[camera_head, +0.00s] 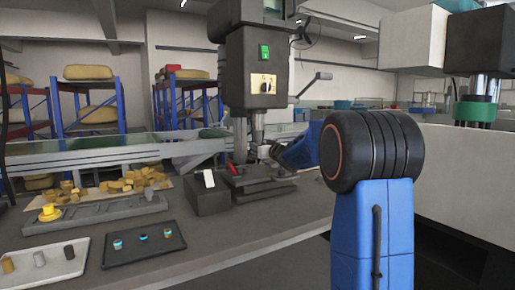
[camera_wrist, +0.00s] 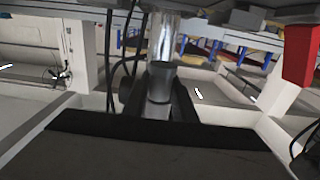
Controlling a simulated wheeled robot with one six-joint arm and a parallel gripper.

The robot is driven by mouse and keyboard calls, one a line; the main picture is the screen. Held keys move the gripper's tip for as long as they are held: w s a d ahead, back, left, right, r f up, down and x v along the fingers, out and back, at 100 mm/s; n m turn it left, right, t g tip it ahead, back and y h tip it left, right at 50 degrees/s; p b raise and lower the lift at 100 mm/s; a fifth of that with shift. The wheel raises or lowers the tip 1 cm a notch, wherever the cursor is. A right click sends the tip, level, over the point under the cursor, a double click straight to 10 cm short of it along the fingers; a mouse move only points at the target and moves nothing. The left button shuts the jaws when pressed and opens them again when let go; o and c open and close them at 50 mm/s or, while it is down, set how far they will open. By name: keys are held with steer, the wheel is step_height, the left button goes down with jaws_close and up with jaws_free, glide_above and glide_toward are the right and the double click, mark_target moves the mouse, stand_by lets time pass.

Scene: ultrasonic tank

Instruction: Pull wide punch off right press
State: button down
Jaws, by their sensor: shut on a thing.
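The press (camera_head: 253,75), a dark machine with a green switch, stands at the middle of the bench in the head view. My gripper (camera_head: 264,152) is at its spindle, small and partly hidden by my blue arm. In the wrist view, a shiny metal ram (camera_wrist: 163,38) comes down from above. The wide punch (camera_wrist: 158,84), a grey cylinder, is at its lower end. My gripper's dark fingers (camera_wrist: 158,98) are shut on the punch, one on each side. The punch looks in line with the ram; I cannot tell whether a gap separates them.
A red-topped vise (camera_head: 250,178) and a dark box (camera_head: 207,193) sit below the press. A black tray (camera_head: 122,259) with banded cylinders and a pale tray (camera_head: 70,272) with small cylinders lie front left. Yellow pieces (camera_head: 133,181) lie behind. A green-collared machine (camera_head: 475,111) stands right.

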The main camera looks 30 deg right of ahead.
steer(key=shift+f, duration=0.75)
steer(key=s, duration=1.4)
steer(key=shift+d+r, duration=0.15)
steer(key=shift+d, duration=0.1)
stand_by(0.5)
stand_by(0.4)
